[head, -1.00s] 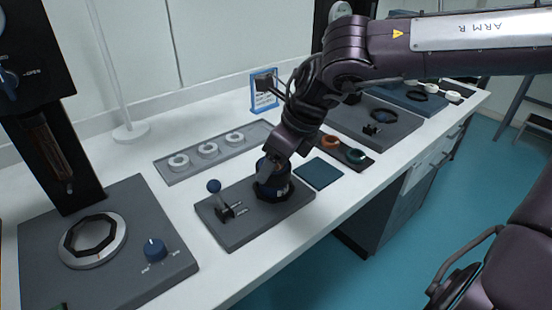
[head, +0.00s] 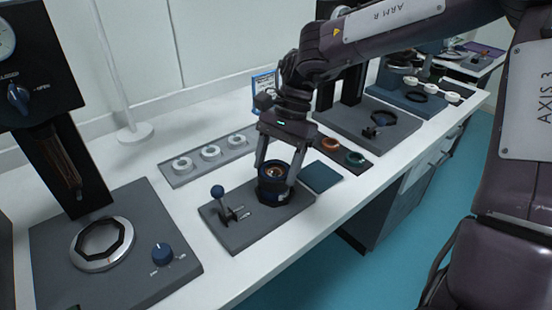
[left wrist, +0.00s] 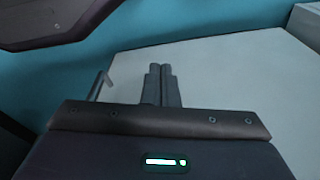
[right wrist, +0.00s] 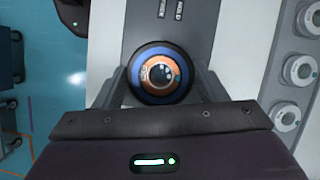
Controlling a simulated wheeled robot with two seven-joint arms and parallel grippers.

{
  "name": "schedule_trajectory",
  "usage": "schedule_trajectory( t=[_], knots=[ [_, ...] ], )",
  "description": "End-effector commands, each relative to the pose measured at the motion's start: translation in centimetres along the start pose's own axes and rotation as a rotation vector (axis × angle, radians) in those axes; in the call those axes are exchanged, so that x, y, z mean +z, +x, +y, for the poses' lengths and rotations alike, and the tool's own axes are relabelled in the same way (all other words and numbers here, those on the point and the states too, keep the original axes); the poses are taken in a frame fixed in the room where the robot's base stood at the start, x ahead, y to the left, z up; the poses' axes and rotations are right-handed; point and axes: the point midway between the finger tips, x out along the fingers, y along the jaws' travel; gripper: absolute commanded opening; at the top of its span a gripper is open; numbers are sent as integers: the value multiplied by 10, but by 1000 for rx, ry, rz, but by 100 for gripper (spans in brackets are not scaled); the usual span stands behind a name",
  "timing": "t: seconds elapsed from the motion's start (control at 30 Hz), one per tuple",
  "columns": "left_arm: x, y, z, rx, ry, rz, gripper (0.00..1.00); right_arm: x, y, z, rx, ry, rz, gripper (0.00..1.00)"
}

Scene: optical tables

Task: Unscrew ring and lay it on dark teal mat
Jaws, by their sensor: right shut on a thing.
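A dark round holder with a blue band (head: 274,196) stands on a grey base plate (head: 240,232). The ring still sits on the holder. The dark teal mat (head: 322,177) lies flat and bare just right of the base plate. My left gripper (left wrist: 162,85) is shut and empty, away from the ring.
A blue-knobbed lever (head: 218,191) stands on the base plate's left part. Behind is a grey tray (head: 175,180) with white rings. A dark tray (head: 340,156) with an orange and a green ring lies beyond the mat. A press plate (head: 130,262) stands at left.

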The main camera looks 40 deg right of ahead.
Motion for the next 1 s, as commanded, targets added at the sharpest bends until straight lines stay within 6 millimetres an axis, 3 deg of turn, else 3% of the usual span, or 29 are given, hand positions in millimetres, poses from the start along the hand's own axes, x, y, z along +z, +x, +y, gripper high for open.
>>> schedule_trajectory(
  t=[0.03, 0.13, 0.5, 0.53, 0.7, 0.87, 1.0],
  knots=[
    [-2, -12, 0, 0, 0, 0, 0, 1, -3, 3, 16, -4, -4, 38],
    [-3, -19, 0, 0, 0, 0, 0, 1, -2, 4, 33, -43, -6, 38],
    [-3, -20, 0, 0, 0, 0, 0, 0, 3, 5, 49, -70, -8, 38],
    [-3, -20, 0, 0, 0, 0, 0, 0, 3, 6, 50, -69, -8, 69],
    [-3, -20, 0, 0, 0, 0, 0, 0, 3, 5, 47, -71, -7, 91],
    [-3, -20, 0, 0, 0, 0, 0, 0, 2, 3, 43, -74, -6, 91],
    [-3, -20, 0, 0, 0, 0, 0, 0, 2, 3, 41, -75, -5, 83]
  ],
)
